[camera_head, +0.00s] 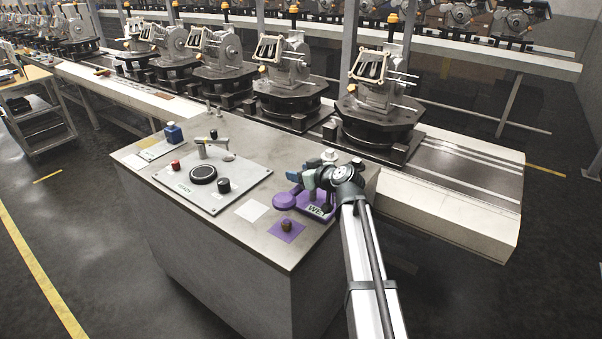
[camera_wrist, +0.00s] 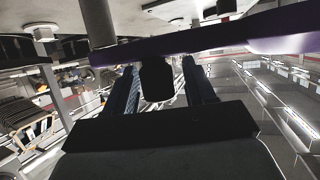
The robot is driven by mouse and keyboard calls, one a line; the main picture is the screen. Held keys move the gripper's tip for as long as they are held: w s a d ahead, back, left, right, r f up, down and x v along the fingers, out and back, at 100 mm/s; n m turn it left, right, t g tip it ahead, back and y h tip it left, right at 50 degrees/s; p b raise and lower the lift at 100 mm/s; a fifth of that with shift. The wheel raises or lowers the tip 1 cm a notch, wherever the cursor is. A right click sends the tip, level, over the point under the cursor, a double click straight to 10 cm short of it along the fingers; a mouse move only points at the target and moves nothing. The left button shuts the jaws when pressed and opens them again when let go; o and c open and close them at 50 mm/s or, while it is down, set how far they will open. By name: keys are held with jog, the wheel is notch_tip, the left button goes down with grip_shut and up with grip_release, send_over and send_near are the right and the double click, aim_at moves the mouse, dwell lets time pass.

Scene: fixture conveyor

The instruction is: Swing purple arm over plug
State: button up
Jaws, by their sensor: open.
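The purple arm (camera_head: 304,198) lies over the right part of the grey bench top, with a round purple end at its left and a "WET" label on it. In the wrist view the purple arm (camera_wrist: 220,42) crosses the upper picture as a long bar. A brown plug (camera_head: 286,225) sits on a purple square in front of the round end, uncovered. My gripper (camera_head: 302,178) is at the back part of the purple arm. In the wrist view its two blue fingers are apart, with a dark block (camera_wrist: 156,80) between them. I cannot tell whether they touch it.
A control plate (camera_head: 213,177) with a black dial, a red button and a lever lies left of the purple arm. Behind, a conveyor (camera_head: 455,165) carries several machine fixtures. A blank white card (camera_head: 251,210) lies near the plug.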

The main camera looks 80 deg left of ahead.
jog(key=v, duration=1.3)
jog(key=shift+w+d, duration=0.2)
jog(key=shift+d, duration=0.15)
